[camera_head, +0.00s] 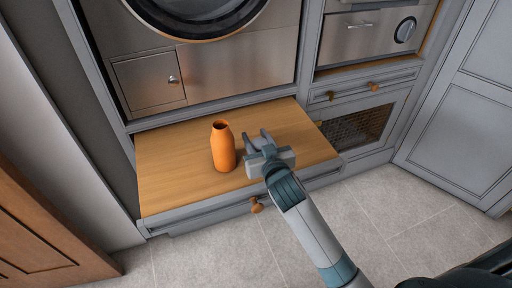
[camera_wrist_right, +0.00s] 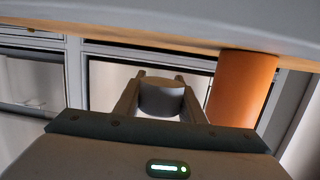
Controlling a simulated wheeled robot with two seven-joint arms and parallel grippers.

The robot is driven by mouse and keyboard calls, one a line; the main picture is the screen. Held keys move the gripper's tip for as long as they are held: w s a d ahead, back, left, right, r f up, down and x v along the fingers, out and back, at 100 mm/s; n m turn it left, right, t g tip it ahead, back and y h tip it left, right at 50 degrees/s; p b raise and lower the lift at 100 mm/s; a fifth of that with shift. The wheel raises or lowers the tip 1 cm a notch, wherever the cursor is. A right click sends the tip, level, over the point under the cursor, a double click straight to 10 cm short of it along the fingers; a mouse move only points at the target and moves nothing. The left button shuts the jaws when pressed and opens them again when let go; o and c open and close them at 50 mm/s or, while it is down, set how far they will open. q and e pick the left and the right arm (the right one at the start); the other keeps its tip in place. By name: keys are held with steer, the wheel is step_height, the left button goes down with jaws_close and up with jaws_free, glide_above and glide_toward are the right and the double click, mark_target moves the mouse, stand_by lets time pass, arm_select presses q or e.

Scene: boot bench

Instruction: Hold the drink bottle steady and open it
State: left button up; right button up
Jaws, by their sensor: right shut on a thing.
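The orange drink bottle (camera_head: 223,150) stands upright on the wooden bench top, its dark open mouth facing up with no cap on it. My right gripper (camera_head: 259,142) is just right of the bottle, apart from it. It is shut on a grey round cap (camera_wrist_right: 162,98), which sits between its two fingers in the wrist view. In the head view the cap is mostly hidden by the gripper. The bottle's orange side also shows in the wrist view (camera_wrist_right: 242,88), right of the fingers. My left gripper is not in view, and nothing is seen holding the bottle.
The wooden bench top (camera_head: 170,185) is a pulled-out shelf with free room left of the bottle and at the right end. A steel appliance with a round door (camera_head: 195,10) rises behind it. A wooden knob (camera_head: 256,205) sticks out at the front.

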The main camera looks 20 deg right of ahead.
mark_target(256, 146)
step_height(256, 146, down, 4)
steer(key=shift+r, duration=0.25)
steer(key=shift+f, duration=0.25)
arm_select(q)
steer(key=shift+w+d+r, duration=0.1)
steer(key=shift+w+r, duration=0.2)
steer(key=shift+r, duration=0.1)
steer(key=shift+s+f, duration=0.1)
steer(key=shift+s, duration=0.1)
arm_select(e)
steer(key=shift+f, duration=0.25)
arm_select(q)
steer(key=shift+b, duration=0.3)
arm_select(e)
steer(key=shift+f, duration=0.1)
